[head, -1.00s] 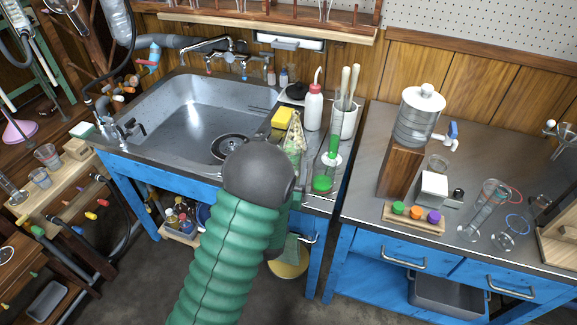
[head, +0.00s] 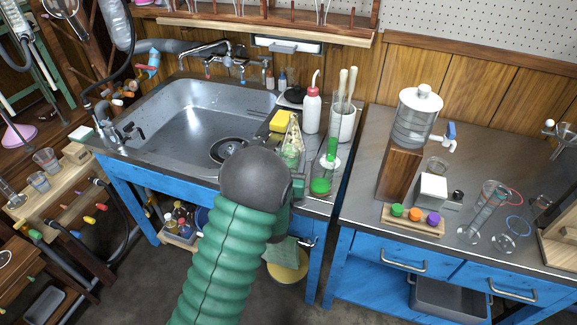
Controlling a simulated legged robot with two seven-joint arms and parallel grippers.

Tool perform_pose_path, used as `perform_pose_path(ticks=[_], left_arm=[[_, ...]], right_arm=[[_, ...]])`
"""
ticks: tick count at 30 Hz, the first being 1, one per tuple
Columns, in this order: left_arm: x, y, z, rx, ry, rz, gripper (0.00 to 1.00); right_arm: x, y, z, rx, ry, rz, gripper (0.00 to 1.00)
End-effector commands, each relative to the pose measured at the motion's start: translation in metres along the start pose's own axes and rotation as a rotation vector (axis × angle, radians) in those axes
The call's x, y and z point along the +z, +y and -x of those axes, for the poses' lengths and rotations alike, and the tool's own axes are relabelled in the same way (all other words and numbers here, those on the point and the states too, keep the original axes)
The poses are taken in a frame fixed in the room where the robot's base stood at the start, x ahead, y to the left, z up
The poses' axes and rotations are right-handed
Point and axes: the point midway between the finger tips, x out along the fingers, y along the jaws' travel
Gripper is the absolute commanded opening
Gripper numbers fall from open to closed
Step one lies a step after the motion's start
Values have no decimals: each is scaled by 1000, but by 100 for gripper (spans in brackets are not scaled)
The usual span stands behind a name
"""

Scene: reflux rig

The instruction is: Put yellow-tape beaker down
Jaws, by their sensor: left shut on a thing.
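My left gripper (head: 297,182) is over the right part of the sink bench, mostly hidden behind its own dark wrist and green sleeved arm. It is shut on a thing. A clear, greenish glass (head: 290,156) shows just beyond the wrist, probably the beaker in its jaws. Its yellow tape does not show clearly, and I cannot tell whether its base touches the bench. My right gripper is not in view.
The steel sink (head: 190,122) lies to the left. A yellow sponge (head: 281,121), a red-tipped wash bottle (head: 312,108) and a tall cylinder with green liquid (head: 321,184) crowd the counter around the gripper. Glassware (head: 488,208) stands on the right bench.

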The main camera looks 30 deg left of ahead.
Motion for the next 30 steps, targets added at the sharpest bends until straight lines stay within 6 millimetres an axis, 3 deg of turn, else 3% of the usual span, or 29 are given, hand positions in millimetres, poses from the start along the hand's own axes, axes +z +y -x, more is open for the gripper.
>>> perform_pose_path(ticks=[3,11,19,30], left_arm=[[0,0,0,0,1,0,6],[-6,0,0,0,2,0,6],[-42,0,0,0,5,1,6],[-46,10,87,3,-3,-1,6]], right_arm=[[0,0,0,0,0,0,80],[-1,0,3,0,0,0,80],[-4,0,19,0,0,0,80],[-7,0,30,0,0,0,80]])
